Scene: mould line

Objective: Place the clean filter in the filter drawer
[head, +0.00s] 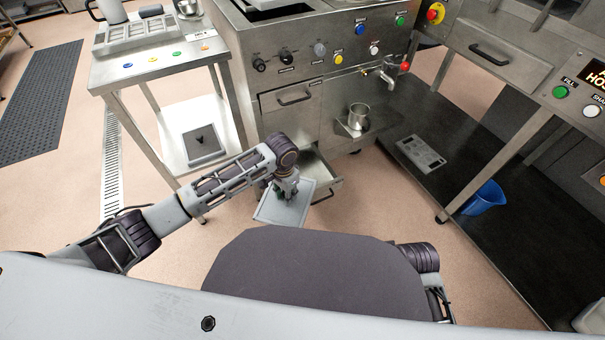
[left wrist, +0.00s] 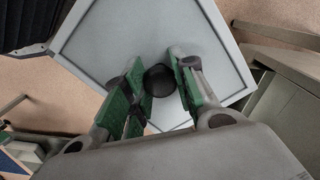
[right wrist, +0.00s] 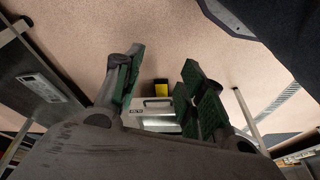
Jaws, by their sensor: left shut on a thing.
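The filter (head: 271,212) is a pale grey, clean-looking square panel with a raised rim. It also fills much of the left wrist view (left wrist: 105,38), with a black knob (left wrist: 160,80) at its middle. My left gripper (head: 285,188) is shut on that knob from above. The filter drawer (head: 323,178) stands pulled out low in the steel machine. The filter is in front of and beside it, outside it, partly overlapping it in the head view. My right gripper (right wrist: 162,88) is open, with nothing between its fingers, and shows only in the right wrist view.
A darker panel with a black knob (head: 206,141) lies on the side table's lower shelf (head: 180,114). A steel cup (head: 358,117) stands on a small ledge right of the drawer. Floor in front is clear.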

